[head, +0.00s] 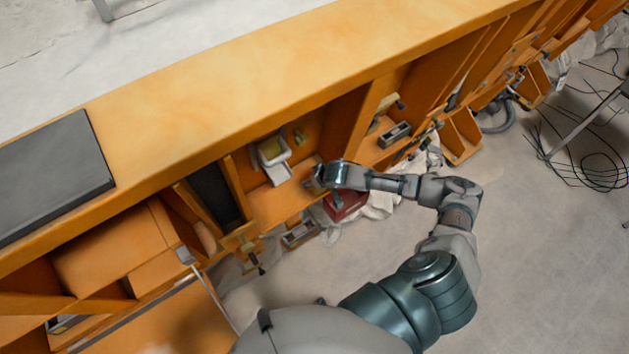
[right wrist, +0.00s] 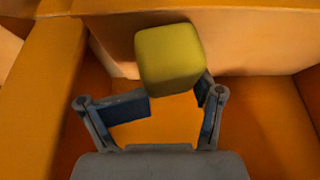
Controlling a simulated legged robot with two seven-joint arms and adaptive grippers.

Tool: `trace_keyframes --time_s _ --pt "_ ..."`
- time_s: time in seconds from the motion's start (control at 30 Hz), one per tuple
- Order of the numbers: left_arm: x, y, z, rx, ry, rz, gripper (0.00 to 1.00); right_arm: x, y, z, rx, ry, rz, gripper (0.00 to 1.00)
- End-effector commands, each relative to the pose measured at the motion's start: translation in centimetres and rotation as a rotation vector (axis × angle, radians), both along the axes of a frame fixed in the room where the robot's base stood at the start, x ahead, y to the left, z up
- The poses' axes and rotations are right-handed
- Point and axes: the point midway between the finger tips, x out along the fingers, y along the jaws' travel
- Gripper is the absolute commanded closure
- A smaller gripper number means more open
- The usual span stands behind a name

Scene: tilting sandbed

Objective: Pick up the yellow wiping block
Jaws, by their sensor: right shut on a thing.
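The yellow wiping block (right wrist: 170,58) shows in the right wrist view as a rounded cube at the fingertips. My right gripper (right wrist: 177,98) is shut on it, with one finger on each side of the block's near end. Orange wooden surfaces lie behind and around it. In the head view my right gripper (head: 312,180) reaches into an open orange compartment from the right. I cannot make out the held block there; the gripper is small and hides its own fingertips. My left gripper is not in view.
A yellow and white object (head: 275,158) sits in the compartment left of the gripper. An orange upright panel (head: 347,122) stands behind the gripper, and a dark red box (head: 346,205) is below it. A wide orange beam (head: 270,75) runs above. The grey floor (head: 530,250) at right is mostly clear.

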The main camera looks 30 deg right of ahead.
Motion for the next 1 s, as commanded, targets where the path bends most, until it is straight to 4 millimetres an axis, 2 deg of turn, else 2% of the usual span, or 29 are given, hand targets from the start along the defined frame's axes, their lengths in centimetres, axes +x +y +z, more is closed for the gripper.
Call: trace_keyframes --time_s 0.07,0.1,0.13,0.2,0.27,0.7,0.83,1.0 --pt "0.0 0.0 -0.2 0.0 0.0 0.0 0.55 0.1 0.0 1.0 0.0 -0.004 0.001 0.63" --pt "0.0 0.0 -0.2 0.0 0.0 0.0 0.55 0.1 0.0 1.5 -0.002 -0.004 0.001 0.67" --pt "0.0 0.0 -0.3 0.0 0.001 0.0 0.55 0.1 0.0 1.9 -0.002 -0.004 0.001 0.68" --pt "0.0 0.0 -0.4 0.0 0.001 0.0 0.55 -0.2 0.2 2.8 -0.001 -0.002 0.003 0.83" --pt "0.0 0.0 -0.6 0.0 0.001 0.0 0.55 -1.4 1.1 2.6 0.0 0.001 0.005 0.89" --pt "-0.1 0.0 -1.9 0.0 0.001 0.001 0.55 -10.7 7.3 3.7 0.002 -0.001 0.003 0.9" --pt "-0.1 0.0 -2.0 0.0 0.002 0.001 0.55 -12.3 8.3 4.0 0.001 -0.001 0.002 0.9" --pt "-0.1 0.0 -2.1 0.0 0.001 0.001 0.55 -13.2 8.8 4.1 0.0 -0.001 0.0 0.9"
